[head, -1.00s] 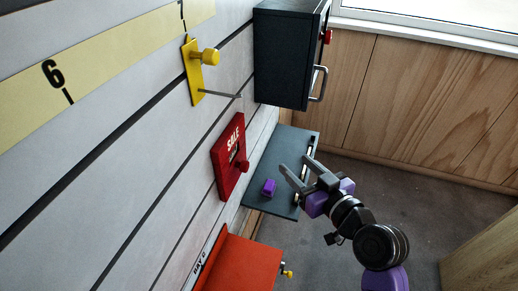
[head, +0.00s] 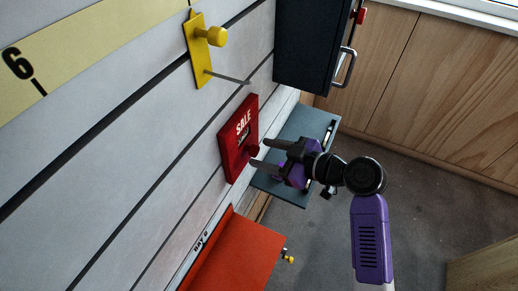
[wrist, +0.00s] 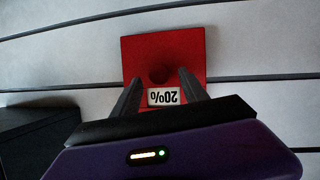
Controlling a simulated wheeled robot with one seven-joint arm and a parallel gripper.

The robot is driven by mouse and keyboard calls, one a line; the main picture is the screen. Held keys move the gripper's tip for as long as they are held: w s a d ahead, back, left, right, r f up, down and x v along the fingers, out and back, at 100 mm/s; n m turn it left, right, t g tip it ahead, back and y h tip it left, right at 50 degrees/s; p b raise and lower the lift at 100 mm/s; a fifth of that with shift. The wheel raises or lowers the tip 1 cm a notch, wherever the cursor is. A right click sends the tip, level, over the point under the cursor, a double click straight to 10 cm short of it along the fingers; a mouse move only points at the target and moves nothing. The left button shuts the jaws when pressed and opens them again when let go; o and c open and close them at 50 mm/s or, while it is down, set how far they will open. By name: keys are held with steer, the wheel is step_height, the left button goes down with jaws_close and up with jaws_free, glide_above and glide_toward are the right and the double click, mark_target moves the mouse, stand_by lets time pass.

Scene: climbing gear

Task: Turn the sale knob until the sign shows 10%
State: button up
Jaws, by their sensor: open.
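The red sale sign (head: 234,147) is fixed to the slatted white wall, with a red knob (head: 253,151) on its face. In the wrist view the red sign (wrist: 190,49) shows upside down, with its round dark red knob (wrist: 160,74) and a white window (wrist: 163,96) that reads 20%. My gripper (head: 258,154) is open, with its fingers pointing at the sign near the knob. In the wrist view the fingers (wrist: 158,82) lie on either side of the window, just short of the knob or beside it; I cannot tell whether they touch it.
A dark grey shelf (head: 315,122) lies under my gripper. An orange shelf (head: 240,255) is at the lower left. A dark cabinet (head: 308,45) with a handle hangs above. A yellow plate (head: 199,65) with a knob and a thin peg (head: 230,78) juts from the wall.

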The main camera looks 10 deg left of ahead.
steer(key=shift+x, duration=1.25)
jaws_close()
